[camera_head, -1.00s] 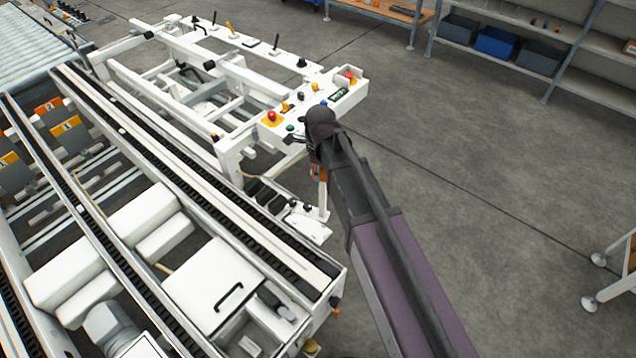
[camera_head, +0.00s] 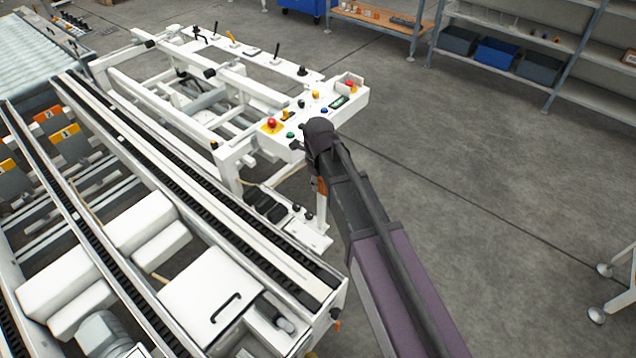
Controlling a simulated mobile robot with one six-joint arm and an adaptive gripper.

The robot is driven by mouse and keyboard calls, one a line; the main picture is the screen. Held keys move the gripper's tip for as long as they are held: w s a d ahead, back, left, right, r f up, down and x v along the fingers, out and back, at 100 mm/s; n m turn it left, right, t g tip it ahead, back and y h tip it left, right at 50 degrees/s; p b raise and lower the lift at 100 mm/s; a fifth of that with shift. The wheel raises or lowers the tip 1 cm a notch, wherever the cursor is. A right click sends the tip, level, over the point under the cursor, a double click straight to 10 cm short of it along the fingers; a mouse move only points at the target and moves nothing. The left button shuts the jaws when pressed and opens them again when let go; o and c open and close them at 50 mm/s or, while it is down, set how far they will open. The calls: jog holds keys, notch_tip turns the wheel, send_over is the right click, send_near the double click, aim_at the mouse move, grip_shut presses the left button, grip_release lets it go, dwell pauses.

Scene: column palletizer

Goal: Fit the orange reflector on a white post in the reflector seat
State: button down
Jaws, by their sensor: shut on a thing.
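My gripper (camera_head: 317,182) is mostly hidden beneath my dark wrist, beside the front corner of the white machine. It is shut on the orange reflector (camera_head: 321,188), which shows as a small orange-brown patch under the wrist. The reflector's white post (camera_head: 321,210) hangs roughly upright below it. The post's lower end appears over or at a small white bracket plate (camera_head: 309,238) on the machine's side. The seat cannot be made out clearly there, and I cannot tell whether the post touches it.
A white control panel (camera_head: 300,139) with coloured buttons and levers lies just behind my wrist. The conveyor rail (camera_head: 250,232) runs close on the left. Open grey floor (camera_head: 470,190) lies to the right. Shelves with bins (camera_head: 497,52) stand at the back.

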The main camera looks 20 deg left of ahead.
aim_at(318, 202)
jog(key=shift+f, duration=0.2)
jog(key=shift+f+b, duration=3.25)
jog(key=shift+b, duration=0.15)
jog(key=shift+f+b, duration=1)
dwell(0.4)
jog(key=shift+c, duration=2.2)
grip_release()
